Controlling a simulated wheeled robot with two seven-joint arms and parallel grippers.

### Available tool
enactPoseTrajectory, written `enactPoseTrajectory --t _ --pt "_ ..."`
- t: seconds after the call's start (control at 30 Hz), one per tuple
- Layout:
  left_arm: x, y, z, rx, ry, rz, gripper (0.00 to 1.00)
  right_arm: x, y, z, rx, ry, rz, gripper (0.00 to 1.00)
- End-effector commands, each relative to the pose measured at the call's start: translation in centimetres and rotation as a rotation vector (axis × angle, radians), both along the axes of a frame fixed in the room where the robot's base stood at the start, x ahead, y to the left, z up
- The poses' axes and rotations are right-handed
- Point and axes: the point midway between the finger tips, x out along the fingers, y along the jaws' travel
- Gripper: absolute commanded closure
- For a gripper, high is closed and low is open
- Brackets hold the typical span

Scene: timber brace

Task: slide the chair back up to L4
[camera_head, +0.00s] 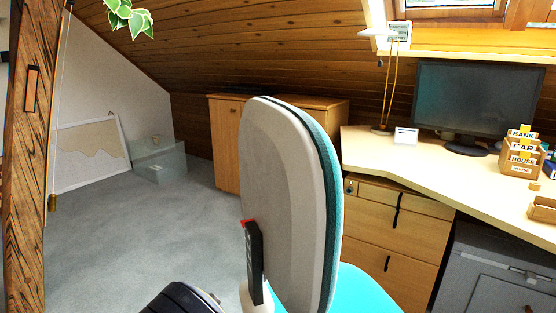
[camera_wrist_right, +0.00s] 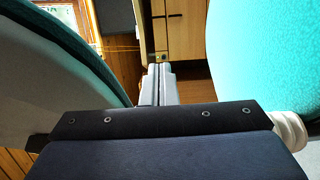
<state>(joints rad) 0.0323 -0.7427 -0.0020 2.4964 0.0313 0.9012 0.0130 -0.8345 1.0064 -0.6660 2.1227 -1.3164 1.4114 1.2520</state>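The chair stands at front centre in the head view. Its grey-shelled, teal-edged backrest (camera_head: 285,190) is toward me, with the teal seat (camera_head: 362,293) beyond it on the desk side. In the right wrist view the backrest (camera_wrist_right: 45,85) is at left and the seat (camera_wrist_right: 262,55) at right. My right gripper (camera_wrist_right: 158,80) reaches between them, its two grey fingers together with nothing visible between them. In the head view its black bar (camera_head: 254,262) is at the backrest's lower left and the fingers are hidden. My left gripper is not in view. No L4 marking is readable.
A pale desk (camera_head: 425,172) with drawers (camera_head: 392,235) stands beyond the chair, with a monitor (camera_head: 475,97) on it. A grey cabinet (camera_head: 500,275) is under its right part. A wooden cabinet (camera_head: 224,140) stands behind. A timber post (camera_head: 28,160) is at left; carpet (camera_head: 150,225) between is clear.

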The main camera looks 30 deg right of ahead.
Motion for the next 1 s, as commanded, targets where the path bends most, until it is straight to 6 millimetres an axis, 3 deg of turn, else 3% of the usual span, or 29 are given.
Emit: enactPoseTrajectory --t 0.8,1.0 --pt "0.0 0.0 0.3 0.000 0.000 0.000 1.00 1.8 8.1 0.0 0.001 -0.002 0.002 1.00" --pt "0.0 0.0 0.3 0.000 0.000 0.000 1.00 2.0 9.1 0.0 0.000 0.000 -0.001 1.00"
